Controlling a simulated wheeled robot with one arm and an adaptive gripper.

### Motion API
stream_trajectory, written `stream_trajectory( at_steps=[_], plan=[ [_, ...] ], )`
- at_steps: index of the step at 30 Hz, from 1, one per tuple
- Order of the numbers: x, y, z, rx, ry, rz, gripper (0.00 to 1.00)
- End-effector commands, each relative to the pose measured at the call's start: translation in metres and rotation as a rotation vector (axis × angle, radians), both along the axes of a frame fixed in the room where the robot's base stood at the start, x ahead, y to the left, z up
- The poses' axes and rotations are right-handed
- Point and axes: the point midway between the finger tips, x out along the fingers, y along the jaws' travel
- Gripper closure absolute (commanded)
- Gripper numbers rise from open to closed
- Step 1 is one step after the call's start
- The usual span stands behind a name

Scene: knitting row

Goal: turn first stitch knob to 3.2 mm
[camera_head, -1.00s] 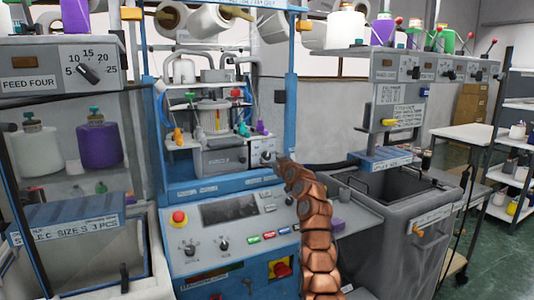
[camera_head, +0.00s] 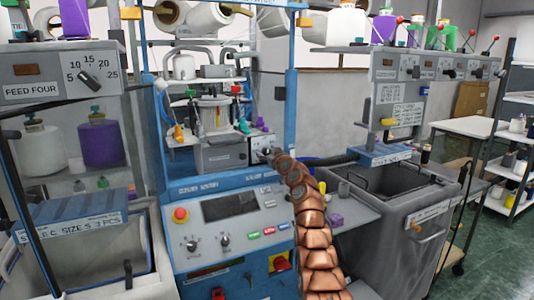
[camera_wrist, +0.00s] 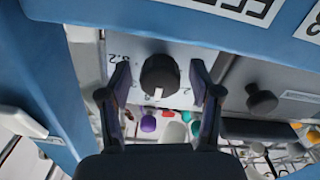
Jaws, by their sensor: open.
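A round black knob (camera_wrist: 160,76) with a white pointer mark sits on a pale dial plate in the wrist view. The pointer faces the bottom of the picture. My gripper (camera_wrist: 160,84) is open, with one dark finger on each side of the knob and a gap on both sides. In the head view my gripper (camera_head: 272,155) is at the right end of the grey box (camera_head: 226,155) on the blue machine, where my copper arm hides most of the knob.
A second black knob (camera_wrist: 260,98) is right of my fingers in the wrist view. A blue frame post (camera_head: 290,90) stands close to my arm. Below is a sloped control panel (camera_head: 228,235) with a red button (camera_head: 180,214) and two small knobs.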

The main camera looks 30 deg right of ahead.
Motion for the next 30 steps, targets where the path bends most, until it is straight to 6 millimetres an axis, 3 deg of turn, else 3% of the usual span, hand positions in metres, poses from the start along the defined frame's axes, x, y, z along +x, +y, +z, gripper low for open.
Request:
stream_trajectory(
  at_steps=[5,22,30],
  plan=[
    [0.0,0.0001,-0.0001,0.0,0.0,0.0,0.36],
    [-0.0001,0.0,-0.0002,0.0,0.001,0.0,0.95],
    [0.0,0.0001,-0.0009,0.023,-0.001,0.0,0.96]
  ],
)
